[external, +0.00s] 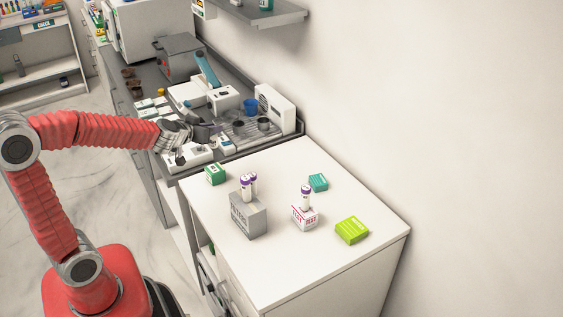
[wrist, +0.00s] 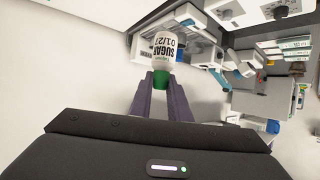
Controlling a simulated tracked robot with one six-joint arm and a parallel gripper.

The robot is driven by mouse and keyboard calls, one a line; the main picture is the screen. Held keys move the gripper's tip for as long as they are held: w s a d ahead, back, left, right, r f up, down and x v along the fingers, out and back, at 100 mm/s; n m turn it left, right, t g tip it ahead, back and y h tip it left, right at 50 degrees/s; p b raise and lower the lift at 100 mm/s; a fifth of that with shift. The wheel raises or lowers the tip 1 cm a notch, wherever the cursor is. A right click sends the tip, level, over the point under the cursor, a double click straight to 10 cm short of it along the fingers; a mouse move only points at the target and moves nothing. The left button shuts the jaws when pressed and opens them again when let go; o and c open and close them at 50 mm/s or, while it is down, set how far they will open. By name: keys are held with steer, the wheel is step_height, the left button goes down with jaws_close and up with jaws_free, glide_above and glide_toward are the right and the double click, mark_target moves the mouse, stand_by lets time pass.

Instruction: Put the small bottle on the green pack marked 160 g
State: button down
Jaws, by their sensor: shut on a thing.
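The small bottle (wrist: 164,48) has a green cap and a white label reading SUGAR; in the wrist view it is between the fingertips of my gripper (wrist: 161,80), which is shut on its cap end. In the external view my gripper (external: 208,132) is above the far grey counter, beyond the white table; I cannot clearly make out the bottle there. On the table are a lime-green pack (external: 352,230) at the right, a dark green pack (external: 215,174) at the far left and a teal pack (external: 318,182) at the back. Their markings are too small to read.
A grey box (external: 248,217) with purple-capped tubes and a white-and-red box (external: 304,217) with another tube stand mid-table. The counter holds a white device (external: 275,105), a blue cup (external: 250,106) and dark cups. The table's front is clear; a wall runs along the right.

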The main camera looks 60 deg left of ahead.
steer(key=shift+w+d, duration=0.1)
steer(key=shift+w, duration=0.15)
steer(key=shift+s+a+n+y, duration=0.3)
steer(key=shift+a, duration=0.25)
steer(key=shift+s+a, duration=0.15)
steer(key=shift+f, duration=0.1)
glide_above(215, 168)
steer(key=shift+a+f, duration=0.1)
steer(key=shift+f, duration=2.75)
steer(key=shift+f, duration=2.1)
